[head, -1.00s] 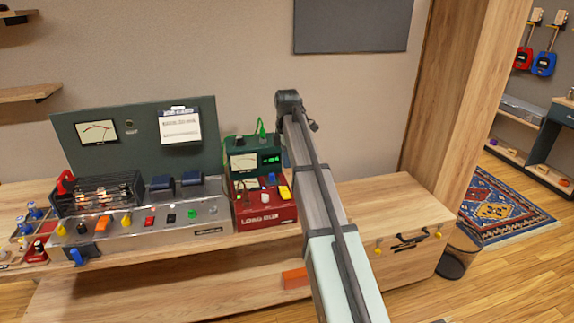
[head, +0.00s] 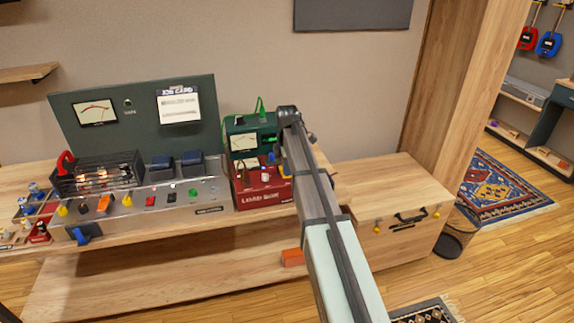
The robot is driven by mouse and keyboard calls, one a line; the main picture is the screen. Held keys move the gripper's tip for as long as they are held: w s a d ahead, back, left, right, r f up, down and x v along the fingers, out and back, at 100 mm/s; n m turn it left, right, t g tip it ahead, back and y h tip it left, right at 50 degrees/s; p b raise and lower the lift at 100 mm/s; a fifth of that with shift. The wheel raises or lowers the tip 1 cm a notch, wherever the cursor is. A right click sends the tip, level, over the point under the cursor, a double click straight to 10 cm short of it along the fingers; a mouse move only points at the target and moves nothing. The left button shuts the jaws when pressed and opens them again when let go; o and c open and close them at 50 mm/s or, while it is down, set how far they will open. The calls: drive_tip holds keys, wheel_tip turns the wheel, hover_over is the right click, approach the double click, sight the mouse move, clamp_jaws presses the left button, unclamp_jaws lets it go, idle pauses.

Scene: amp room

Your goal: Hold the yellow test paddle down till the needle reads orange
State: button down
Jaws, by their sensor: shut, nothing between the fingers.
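A red box (head: 262,201) with a green meter unit (head: 229,126) at its back stands on the bench, left of my arm. The yellow paddle (head: 287,170) shows in part on the red box's top, right beside my arm; I cannot tell whether it is pressed. A white knob (head: 266,179) is next to it. The small pale meter face (head: 244,142) is on the green unit; its needle is too small to read. My arm crosses the right side of the box and unit. My gripper is hidden from this view.
Left of the red box is a grey control panel (head: 140,203) with coloured switches and a dark backboard (head: 140,130) with a larger meter (head: 95,112). An orange block (head: 292,257) lies on the lower shelf. A wooden chest (head: 400,205) stands to the right.

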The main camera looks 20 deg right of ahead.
drive_tip(key=shift+s, duration=0.1)
drive_tip(key=shift+s+f+t, duration=0.35)
drive_tip(key=shift+t, duration=0.25)
drive_tip(key=shift+f+t, duration=0.45)
drive_tip(key=shift+t, duration=0.15)
idle(6.7)
